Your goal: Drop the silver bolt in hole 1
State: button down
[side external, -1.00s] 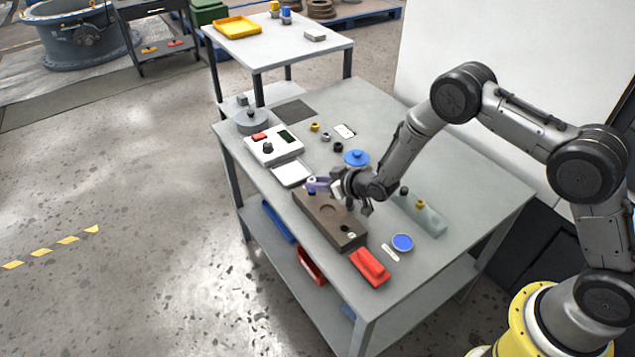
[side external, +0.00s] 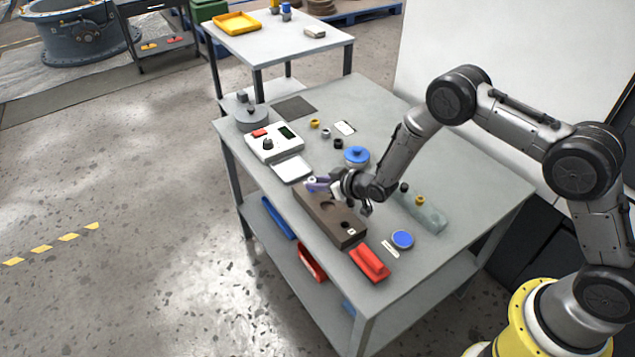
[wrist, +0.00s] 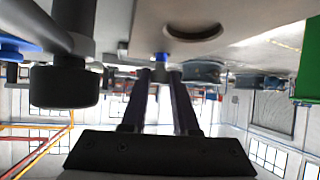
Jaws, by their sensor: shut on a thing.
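My gripper (side external: 315,184) is low over the far-left end of the brown block (side external: 329,218) in the side view, with its fingers shut. A small pale piece (side external: 312,180) shows at the fingertips; it looks like the silver bolt, but its shape is too small to tell. The wrist view shows my two dark fingers (wrist: 160,75) close together. The block has dark round holes in its top, one (side external: 346,225) near a small white tag (side external: 350,231) at its near end. The tag is too small to read. My gripper partly hides the far end of the block.
A pale rack (side external: 430,217) with a black knob (side external: 404,187) and a brass one (side external: 420,200) is to the right.

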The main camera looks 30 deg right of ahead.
jog(key=shift+f, duration=0.65)
jog(key=shift+d+f, duration=0.15)
jog(key=shift+f, duration=0.05)
dwell(0.3)
jog(key=shift+s+d+f, duration=0.1)
jog(key=shift+s+f, duration=0.05)
jog(key=shift+f, duration=0.2)
jog(key=shift+c, duration=1.6)
grip_release()
jog(key=shift+s+f, duration=0.15)
jog(key=shift+f, duration=0.05)
jog(key=shift+w+r, duration=0.15)
jog(key=shift+r, duration=0.7)
jog(key=shift+w+r, duration=0.1)
jog(key=shift+r, duration=0.75)
jog(key=shift+a+r, duration=0.2)
jog(key=shift+r, duration=2.25)
